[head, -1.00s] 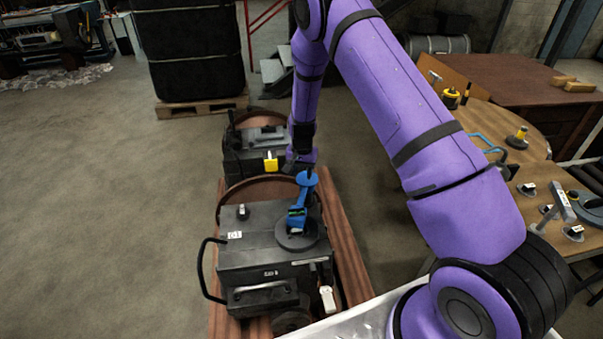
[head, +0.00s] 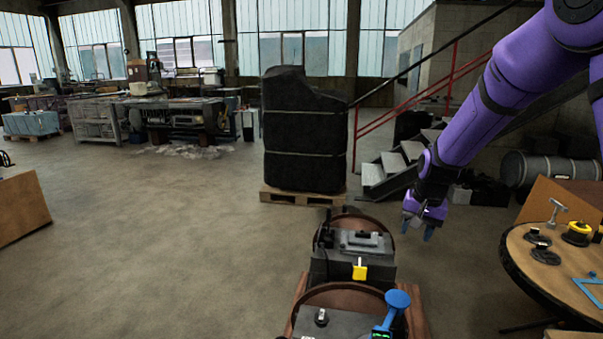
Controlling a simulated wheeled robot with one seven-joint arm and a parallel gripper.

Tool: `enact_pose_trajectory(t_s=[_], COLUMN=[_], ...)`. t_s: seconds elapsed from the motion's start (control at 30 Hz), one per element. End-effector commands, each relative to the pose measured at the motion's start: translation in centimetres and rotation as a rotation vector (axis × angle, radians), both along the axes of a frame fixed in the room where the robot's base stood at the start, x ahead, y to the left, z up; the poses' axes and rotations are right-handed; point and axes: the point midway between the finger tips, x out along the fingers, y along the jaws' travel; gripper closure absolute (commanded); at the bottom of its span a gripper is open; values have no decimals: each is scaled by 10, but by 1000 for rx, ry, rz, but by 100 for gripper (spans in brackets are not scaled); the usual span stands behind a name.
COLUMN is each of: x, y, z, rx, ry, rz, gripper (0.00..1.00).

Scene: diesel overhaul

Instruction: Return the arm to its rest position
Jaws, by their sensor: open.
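My gripper (head: 420,230) hangs at the end of my purple arm in the right half of the head view. Its blue-tipped fingers point down and stand apart, with nothing between them. It is above and to the right of the black machine block (head: 352,258) with a yellow tag, and clear of it. A blue-headed tool (head: 397,300) stands on the nearer dark block (head: 330,328) at the bottom edge, apart from my gripper. The lower part of that block is cut off by the frame.
A round wooden table (head: 540,275) with several small tools stands at the right. A wrapped black stack (head: 303,140) on a pallet (head: 300,196), grey steps (head: 385,172) and a grey drum (head: 545,168) are behind. The floor at left is open.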

Motion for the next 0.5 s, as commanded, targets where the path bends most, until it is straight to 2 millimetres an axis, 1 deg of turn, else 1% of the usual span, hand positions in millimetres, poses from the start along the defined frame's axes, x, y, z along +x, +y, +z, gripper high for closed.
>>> enact_pose_trajectory(t_s=[0.03,0.2,0.37,0.5], x=[-11,-49,-90,-128], y=[-1,-3,-5,-7], z=[20,71,111,140], rx=[1,-3,-13,-28], ry=[-19,-63,-106,-143], rz=[14,69,121,164], gripper=[53,53,53,53])
